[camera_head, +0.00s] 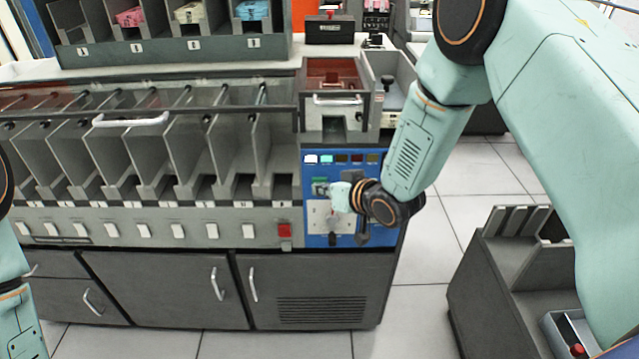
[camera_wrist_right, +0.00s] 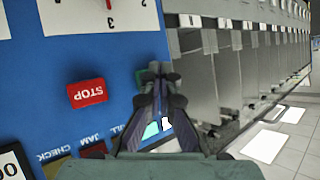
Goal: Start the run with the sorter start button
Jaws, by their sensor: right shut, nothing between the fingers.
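The sorter's blue control panel (camera_head: 311,235) is at the right end of the machine in the head view. A green button (camera_head: 320,186), seemingly the start button, shows at its left side. My right gripper (camera_head: 334,190) is in front of the panel, right at this button, and is shut and empty. In the right wrist view its closed fingertips (camera_wrist_right: 154,68) point at the panel and hide most of a green patch (camera_wrist_right: 139,77). Whether they touch it, I cannot tell. A red STOP button (camera_wrist_right: 87,93) is beside them. My left gripper is out of the frame.
A numbered dial (camera_wrist_right: 110,8) and indicator labels (camera_wrist_right: 85,142) are on the panel. A red switch (camera_head: 285,230) is on the lower strip. Sorter pockets (camera_head: 180,150) line up to the left. A grey cart (camera_head: 480,290) stands at the right, with open floor (camera_head: 425,240) between.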

